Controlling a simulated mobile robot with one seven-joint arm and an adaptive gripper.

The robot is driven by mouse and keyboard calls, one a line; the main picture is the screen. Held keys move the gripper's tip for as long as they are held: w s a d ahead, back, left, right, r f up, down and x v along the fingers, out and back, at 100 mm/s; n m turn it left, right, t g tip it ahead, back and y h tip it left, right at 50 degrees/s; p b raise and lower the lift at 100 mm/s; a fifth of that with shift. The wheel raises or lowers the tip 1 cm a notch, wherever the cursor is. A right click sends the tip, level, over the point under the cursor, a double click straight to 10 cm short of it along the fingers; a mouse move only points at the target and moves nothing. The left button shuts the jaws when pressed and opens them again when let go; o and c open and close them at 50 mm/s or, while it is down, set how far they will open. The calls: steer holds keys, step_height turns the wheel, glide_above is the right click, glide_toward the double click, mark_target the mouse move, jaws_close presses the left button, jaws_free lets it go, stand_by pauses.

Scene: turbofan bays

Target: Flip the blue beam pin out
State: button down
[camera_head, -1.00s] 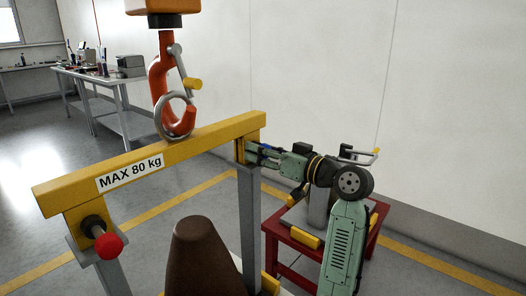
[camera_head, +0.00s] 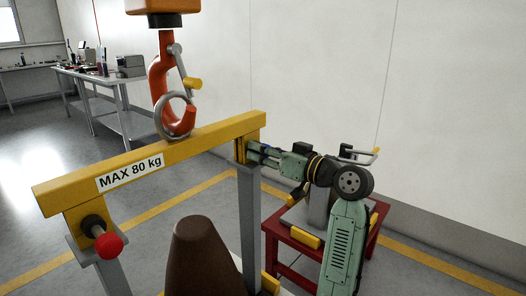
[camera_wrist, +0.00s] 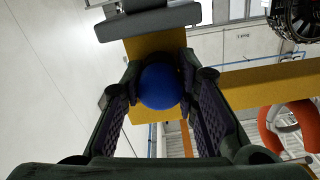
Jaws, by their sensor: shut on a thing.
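The blue beam pin's round knob (camera_wrist: 159,87) shows in the wrist view, between the two fingers of my gripper (camera_wrist: 160,95). The fingers are shut on the knob, one on each side. Behind it is the yellow end plate of the lifting beam (camera_wrist: 155,45). In the head view the beam (camera_head: 150,160) runs across the picture, labelled MAX 80 kg. My gripper (camera_head: 254,152) is at the beam's right end, against the top of a grey upright. The blue pin is mostly hidden there. A red-knobbed pin (camera_head: 108,245) sits at the beam's left end.
An orange hook (camera_head: 160,90) holds the ring on top of the beam. A brown cone (camera_head: 202,258) stands below the beam. A red stand (camera_head: 290,240) is beneath my arm. Workbenches (camera_head: 110,80) stand far left, with open floor before them.

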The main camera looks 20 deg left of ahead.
steer(key=v, duration=0.3)
steer(key=shift+s+d+b, duration=0.1)
steer(key=shift+d+b, duration=0.25)
steer(key=shift+b, duration=0.05)
steer(key=c, duration=1.2)
jaws_free()
steer(key=v, duration=1.2)
